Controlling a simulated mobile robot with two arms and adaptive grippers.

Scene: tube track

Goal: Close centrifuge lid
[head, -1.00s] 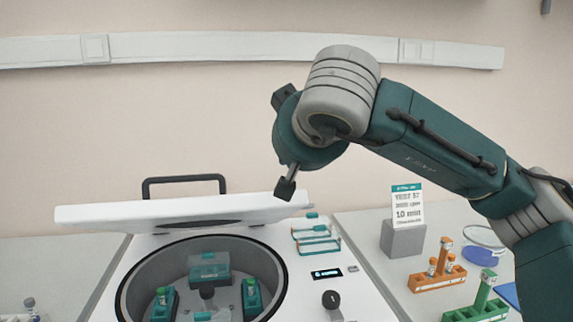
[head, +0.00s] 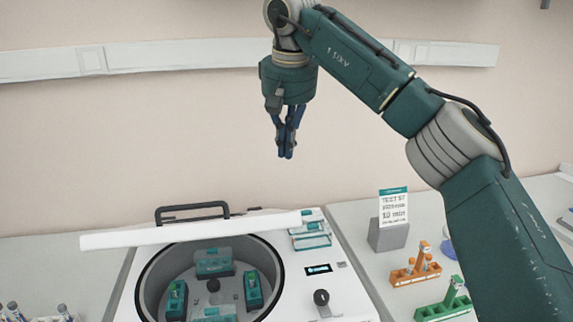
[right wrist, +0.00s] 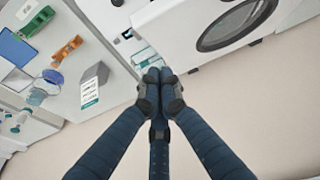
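The centrifuge (head: 345,300) is a white machine at the bottom middle of the head view. Its white lid (head: 190,232) is open, raised above the back of the bowl and seen nearly edge-on, with a black handle (head: 192,212) at the top. The bowl is uncovered towards me and shows teal tube holders. My right gripper (head: 286,155) hangs above and behind the lid's right part in the picture, clear of it, pointing down. Its fingers are together and empty; in the right wrist view the tips (right wrist: 160,78) meet. The left gripper is out of view.
Right of the centrifuge stand a grey sign holder (head: 388,236), an orange tube rack (head: 416,273) and a green rack (head: 444,307). A teal-edged clear rack (head: 310,235) sits near the centrifuge's back right. Tubes stand at the lower left. The air above the lid is free.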

